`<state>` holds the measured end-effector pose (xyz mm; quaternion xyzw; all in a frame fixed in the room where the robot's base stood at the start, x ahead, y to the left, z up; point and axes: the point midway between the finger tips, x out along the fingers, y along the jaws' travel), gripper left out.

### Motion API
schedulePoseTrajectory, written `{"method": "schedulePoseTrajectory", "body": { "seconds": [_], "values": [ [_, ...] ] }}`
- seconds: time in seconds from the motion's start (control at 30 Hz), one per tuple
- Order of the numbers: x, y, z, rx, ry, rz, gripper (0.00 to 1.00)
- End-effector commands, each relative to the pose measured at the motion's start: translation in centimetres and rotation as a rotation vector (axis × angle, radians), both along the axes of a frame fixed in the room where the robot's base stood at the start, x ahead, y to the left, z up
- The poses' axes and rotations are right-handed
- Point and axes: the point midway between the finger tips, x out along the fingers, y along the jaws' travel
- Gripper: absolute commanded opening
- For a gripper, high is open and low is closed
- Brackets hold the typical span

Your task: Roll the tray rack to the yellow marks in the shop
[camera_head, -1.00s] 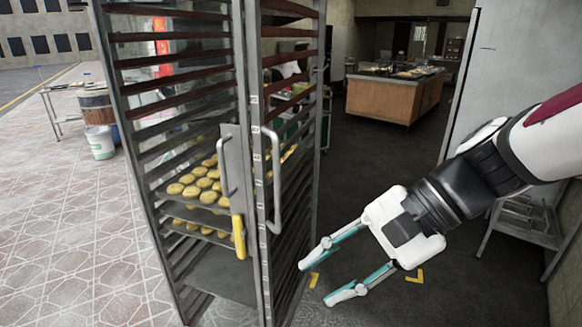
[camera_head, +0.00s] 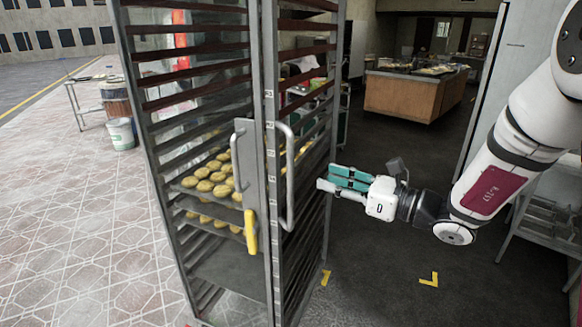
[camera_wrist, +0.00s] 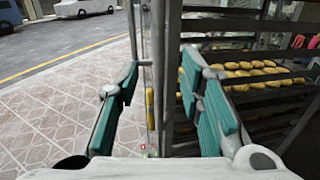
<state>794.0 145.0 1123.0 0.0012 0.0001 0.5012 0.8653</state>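The tall grey tray rack (camera_head: 262,120) stands left of centre in the head view, upright, with trays of round yellow-brown buns (camera_head: 215,180). A vertical grey handle (camera_head: 288,175) is on its near right post, beside a latch plate with a yellow grip (camera_head: 250,232). My gripper (camera_head: 328,180) is open and empty at the rack's right side, pointing left, level with the handle. In the wrist view, the rack's post and handle (camera_wrist: 134,30) show between and beyond its spread fingers (camera_wrist: 162,100). Contact cannot be told. Yellow floor marks (camera_head: 428,280) lie right of the rack.
Dark shop floor (camera_head: 385,240) is open right of the rack. A wooden counter (camera_head: 410,95) stands farther back. A metal stand (camera_head: 530,225) and wall are at right. Pale paving, a bucket (camera_head: 121,133) and a small table lie left.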

Motion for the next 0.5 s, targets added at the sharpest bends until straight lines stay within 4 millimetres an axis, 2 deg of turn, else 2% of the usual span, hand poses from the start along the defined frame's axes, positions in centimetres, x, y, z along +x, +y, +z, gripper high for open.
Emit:
{"method": "schedulePoseTrajectory", "body": {
  "seconds": [0.03,0.3,0.5],
  "values": [
    [0.4,1.1,0.0,0.000,-0.001,0.006,0.35],
    [3.0,5.7,0.0,-0.002,-0.001,0.006,0.35],
    [4.6,8.4,0.1,-0.001,-0.003,0.005,0.35]
  ]
}}
